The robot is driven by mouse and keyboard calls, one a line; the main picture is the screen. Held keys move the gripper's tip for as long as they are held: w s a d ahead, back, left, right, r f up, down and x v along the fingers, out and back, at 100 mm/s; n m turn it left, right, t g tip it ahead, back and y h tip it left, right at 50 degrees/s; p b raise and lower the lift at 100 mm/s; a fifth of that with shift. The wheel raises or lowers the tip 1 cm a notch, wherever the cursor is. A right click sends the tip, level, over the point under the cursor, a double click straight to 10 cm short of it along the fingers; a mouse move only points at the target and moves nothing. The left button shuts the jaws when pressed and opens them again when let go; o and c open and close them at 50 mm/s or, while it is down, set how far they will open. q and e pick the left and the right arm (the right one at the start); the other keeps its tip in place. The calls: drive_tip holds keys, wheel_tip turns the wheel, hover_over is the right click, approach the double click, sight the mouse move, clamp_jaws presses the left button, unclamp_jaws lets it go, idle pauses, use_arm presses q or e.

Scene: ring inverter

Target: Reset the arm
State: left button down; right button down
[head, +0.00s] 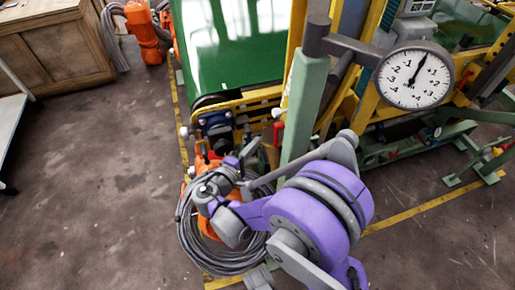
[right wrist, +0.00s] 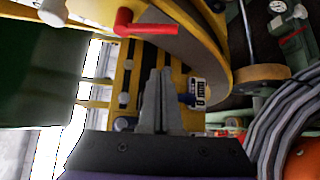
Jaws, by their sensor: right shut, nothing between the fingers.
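My right arm, purple and grey, comes in from the lower right in the head view. Its gripper (head: 248,150) is small there, partly hidden among machine parts near the conveyor's end. In the right wrist view the two grey fingers (right wrist: 158,95) are together, with nothing between them. They point towards yellow machine framing. I cannot tell from these views whether they touch it. My left gripper is in neither view.
A green conveyor belt (head: 230,50) lies beyond the gripper. A green post (head: 301,110) and a dial gauge (head: 414,77) stand close to the arm. A coiled grey cable (head: 187,232) lies below the wrist. A red handle (right wrist: 142,27) is near the fingers. Open floor lies left.

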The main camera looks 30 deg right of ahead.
drive_tip(key=p+v, duration=0.1)
drive_tip(key=v, duration=0.9)
drive_tip(key=shift+r, duration=0.3)
